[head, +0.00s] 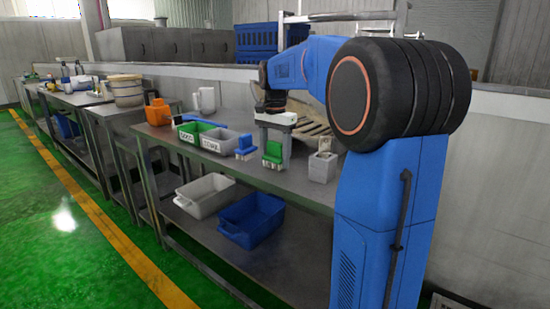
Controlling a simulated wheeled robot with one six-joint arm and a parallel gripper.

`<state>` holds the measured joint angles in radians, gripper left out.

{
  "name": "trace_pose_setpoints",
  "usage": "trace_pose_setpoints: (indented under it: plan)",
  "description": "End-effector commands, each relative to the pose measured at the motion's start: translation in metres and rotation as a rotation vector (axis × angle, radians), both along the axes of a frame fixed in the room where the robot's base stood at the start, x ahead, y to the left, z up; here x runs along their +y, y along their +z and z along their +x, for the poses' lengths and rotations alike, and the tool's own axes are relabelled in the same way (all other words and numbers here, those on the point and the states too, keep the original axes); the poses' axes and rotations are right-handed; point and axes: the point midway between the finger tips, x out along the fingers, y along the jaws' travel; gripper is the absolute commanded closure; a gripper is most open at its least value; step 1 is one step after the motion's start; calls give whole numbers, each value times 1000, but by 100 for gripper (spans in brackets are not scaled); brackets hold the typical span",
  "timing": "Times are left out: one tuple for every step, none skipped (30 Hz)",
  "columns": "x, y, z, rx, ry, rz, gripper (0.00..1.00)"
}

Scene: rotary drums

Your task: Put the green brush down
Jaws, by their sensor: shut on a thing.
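The green brush (272,153), with pale bristles at its bottom, is upright between the fingers of my gripper (276,146). My gripper points down and is shut on the brush, over the grey metal table (225,170). The brush is at or just above the table top; I cannot tell whether the bristles touch it. A blue brush (245,146) with pale bristles stands on the table just to the left.
A grey box (322,166) stands to the right, with a wooden pallet-like piece (312,129) behind. The front strip of table is clear. A lower shelf holds a blue crate (250,220).

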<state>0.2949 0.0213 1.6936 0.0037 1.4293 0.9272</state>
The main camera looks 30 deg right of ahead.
Motion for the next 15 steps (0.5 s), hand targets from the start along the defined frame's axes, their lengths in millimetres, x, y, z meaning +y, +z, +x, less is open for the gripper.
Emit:
trace_pose_setpoints:
  plan:
    - [0, -3, 0, 0, 0, 0, 69]
    - [0, -4, 0, 0, 0, 0, 69]
    - [0, -4, 0, -1, 0, -1, 69]
    - [0, -4, 0, -1, 0, -1, 69]
    - [0, -4, 0, -1, 0, -1, 69]
    - [0, -4, 0, -1, 0, -1, 69]
    - [0, -4, 0, -1, 0, -1, 69]
    - [0, -4, 0, -1, 0, -1, 69]
    - [0, -4, 0, -1, 0, -1, 69]
    - [0, -5, 0, -1, 0, -1, 69]
    - [0, -6, 0, -1, 0, -1, 69]
    - [0, -7, 0, -1, 0, -1, 69]
    - [0, -7, 0, -1, 0, -1, 36]
    - [0, -7, 0, -1, 0, -1, 29]
    - [0, -7, 0, -1, 0, -1, 22]
